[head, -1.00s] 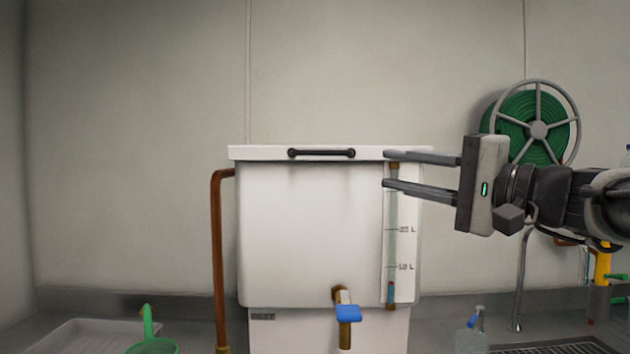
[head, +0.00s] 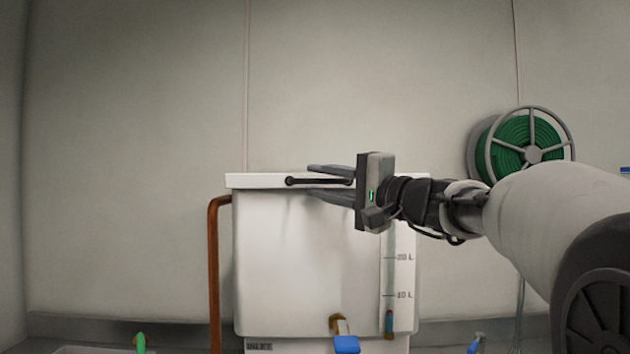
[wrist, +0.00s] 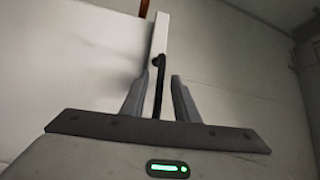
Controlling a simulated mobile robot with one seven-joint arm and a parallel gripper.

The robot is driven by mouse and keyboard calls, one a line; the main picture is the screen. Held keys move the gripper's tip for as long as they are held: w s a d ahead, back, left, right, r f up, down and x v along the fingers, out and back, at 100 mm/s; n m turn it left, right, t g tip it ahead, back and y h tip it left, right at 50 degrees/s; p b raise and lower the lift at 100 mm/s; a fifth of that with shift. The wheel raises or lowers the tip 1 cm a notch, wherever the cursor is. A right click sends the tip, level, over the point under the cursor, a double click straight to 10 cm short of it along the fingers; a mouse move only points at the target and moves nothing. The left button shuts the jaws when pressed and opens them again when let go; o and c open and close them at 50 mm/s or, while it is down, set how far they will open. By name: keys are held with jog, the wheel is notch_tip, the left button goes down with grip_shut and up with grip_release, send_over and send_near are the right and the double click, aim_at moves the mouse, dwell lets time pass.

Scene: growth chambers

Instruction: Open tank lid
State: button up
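The white tank (head: 290,260) stands against the back wall. Its lid (head: 256,181) lies flat on top and is closed. A dark bar handle (head: 305,181) runs along the lid's front edge; its right part is hidden by my gripper. My gripper (head: 310,181) comes in from the right with one finger above the handle and one below. In the wrist view, the handle (wrist: 158,88) lies between the two open fingers of my gripper (wrist: 164,75). A gap shows on its right side; the left finger is close to it, and contact is unclear.
A copper pipe (head: 213,270) runs down the tank's left side. A blue-handled tap (head: 346,344) sticks out low at the front. A green hose reel (head: 525,140) hangs on the wall at right. The wall area above the lid is clear.

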jog(key=shift+w+a, duration=0.25)
grip_shut()
jog(key=shift+r, duration=0.1)
